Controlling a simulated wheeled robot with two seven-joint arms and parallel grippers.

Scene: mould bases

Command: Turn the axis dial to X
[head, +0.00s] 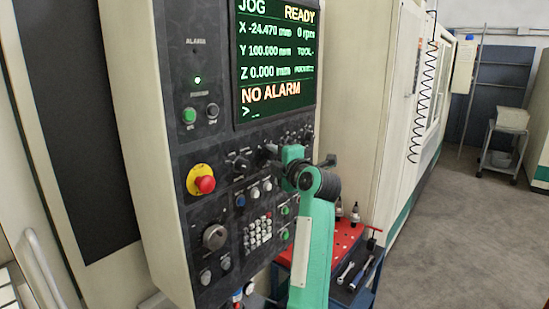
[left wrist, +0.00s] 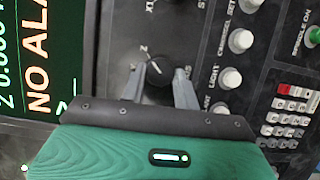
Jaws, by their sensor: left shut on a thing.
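The axis dial (left wrist: 159,84) is a black round knob on the dark control panel, seen in the left wrist view. A white letter Z is printed beside its upper left edge, and a small light mark on the knob lies toward that side. My left gripper (head: 268,152) reaches the panel below the screen in the head view. In the left wrist view its two grey fingers stand on either side of the dial, shut on it. In the head view the gripper hides most of the dial. My right gripper is not in view.
The screen (head: 275,55) reads JOG, X -24.470, Y 100.000, Z 0.000 and NO ALARM. A red emergency stop button (head: 204,185), a keypad (head: 257,233) and other knobs surround the gripper. A red tray (head: 338,238) with tools stands behind my arm.

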